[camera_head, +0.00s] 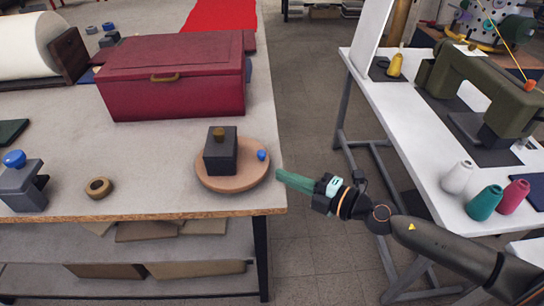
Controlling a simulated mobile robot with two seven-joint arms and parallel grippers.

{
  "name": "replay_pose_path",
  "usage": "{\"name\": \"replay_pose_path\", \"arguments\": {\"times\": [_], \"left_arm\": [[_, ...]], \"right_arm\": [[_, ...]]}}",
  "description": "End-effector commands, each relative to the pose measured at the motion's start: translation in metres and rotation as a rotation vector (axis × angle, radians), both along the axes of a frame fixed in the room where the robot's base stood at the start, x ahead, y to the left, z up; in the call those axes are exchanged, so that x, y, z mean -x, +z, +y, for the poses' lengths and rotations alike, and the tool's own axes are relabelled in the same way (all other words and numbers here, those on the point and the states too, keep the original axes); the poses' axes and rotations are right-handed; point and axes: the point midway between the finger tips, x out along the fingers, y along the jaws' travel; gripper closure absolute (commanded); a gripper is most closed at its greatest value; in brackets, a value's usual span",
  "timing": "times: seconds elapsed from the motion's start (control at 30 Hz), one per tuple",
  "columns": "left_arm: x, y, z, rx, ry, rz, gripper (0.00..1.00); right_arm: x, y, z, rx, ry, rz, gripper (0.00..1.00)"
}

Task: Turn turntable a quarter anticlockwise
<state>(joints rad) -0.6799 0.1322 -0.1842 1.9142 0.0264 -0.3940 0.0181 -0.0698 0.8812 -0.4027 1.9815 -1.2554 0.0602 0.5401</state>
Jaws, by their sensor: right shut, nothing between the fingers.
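The turntable (233,183) is a round, tan disc near the front right corner of the grey workbench. A dark block with a brown knob (220,152) stands on it, left of the middle. A small blue knob (262,155) sits on the disc near its right edge. My right gripper (280,176) has green fingers and is shut and empty. Its tips are just right of the turntable, by the bench's right edge, and seem apart from the disc. My left gripper is not in view.
A dark red box with a brass handle (172,97) stands behind the turntable. A brown ring (99,187) and a grey tool with a blue knob (25,185) lie to the left. A white table (425,150) with a sewing machine (487,95) and thread cones stands right, across an aisle.

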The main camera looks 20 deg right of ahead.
Motion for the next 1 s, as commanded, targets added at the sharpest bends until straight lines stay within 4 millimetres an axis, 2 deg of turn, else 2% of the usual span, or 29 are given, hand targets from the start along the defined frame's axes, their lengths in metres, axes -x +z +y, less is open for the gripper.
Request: {"name": "replay_pose_path", "arguments": {"times": [0.03,0.23,0.27,0.5,0.9,1.0], "left_arm": [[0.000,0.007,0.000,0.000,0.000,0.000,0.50],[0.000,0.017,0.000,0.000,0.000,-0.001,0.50],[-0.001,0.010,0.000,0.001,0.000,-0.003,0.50],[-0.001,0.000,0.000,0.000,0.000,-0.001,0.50],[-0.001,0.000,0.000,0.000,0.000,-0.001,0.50],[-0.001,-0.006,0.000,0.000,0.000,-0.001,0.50]], "right_arm": [[-0.006,0.005,0.005,-0.002,0.001,-0.004,1.00],[-0.030,0.000,0.022,-0.001,0.002,-0.003,1.00],[-0.036,-0.006,0.019,0.001,0.000,-0.003,1.00],[-0.061,-0.010,0.014,0.000,0.001,-0.001,1.00],[-0.065,-0.009,0.013,0.000,0.002,0.001,1.00],[-0.068,-0.012,0.011,0.002,0.010,0.000,1.00]]}}
